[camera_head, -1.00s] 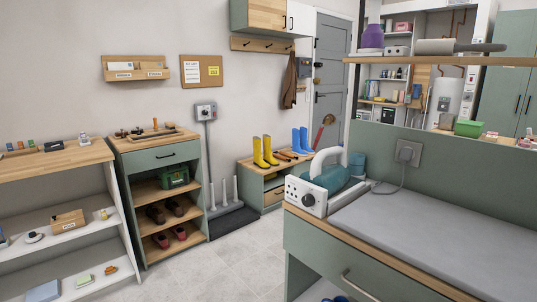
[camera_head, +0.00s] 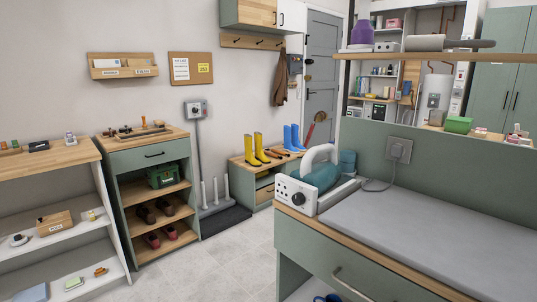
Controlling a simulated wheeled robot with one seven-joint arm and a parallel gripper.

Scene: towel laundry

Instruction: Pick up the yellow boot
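A pair of yellow boots (camera_head: 258,149) stands upright on a low wooden-topped bench (camera_head: 236,166) against the back wall. One boot is a little left of and in front of the other. A pair of blue boots (camera_head: 291,138) stands to their right on the same bench, with brown items (camera_head: 274,153) lying between the pairs. My gripper does not show in this view.
A green counter with a grey top (camera_head: 420,225) fills the right foreground, bearing a white and teal machine (camera_head: 312,180). Shelves (camera_head: 160,185) stand at left. Pale tiled floor (camera_head: 215,262) between them is clear. A dark boot-drying tray (camera_head: 222,222) lies before the bench.

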